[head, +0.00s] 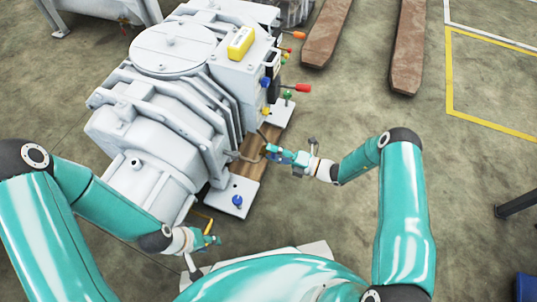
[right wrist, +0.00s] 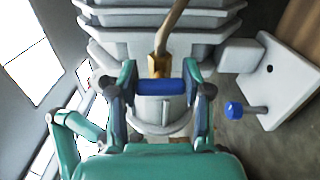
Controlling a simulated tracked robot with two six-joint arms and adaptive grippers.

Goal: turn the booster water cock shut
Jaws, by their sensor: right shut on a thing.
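In the right wrist view a cock with a blue handle (right wrist: 168,88) sits below a brass fitting (right wrist: 158,65) on a bent pipe. I take it for the booster water cock. My right gripper (right wrist: 160,82) has its fingers on both ends of the blue handle and is shut on it. In the head view my right gripper (head: 271,152) is at the right side of the white pump (head: 160,130), and the handle is mostly hidden there. My left gripper (head: 211,240) is low at the pump's near end; its finger opening is too small to tell.
A blue knob (head: 237,200) stands on the near base plate; it also shows in the right wrist view (right wrist: 235,110). Red (head: 303,88), green (head: 287,95) and other blue (head: 265,82) handles sit beyond my right gripper.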

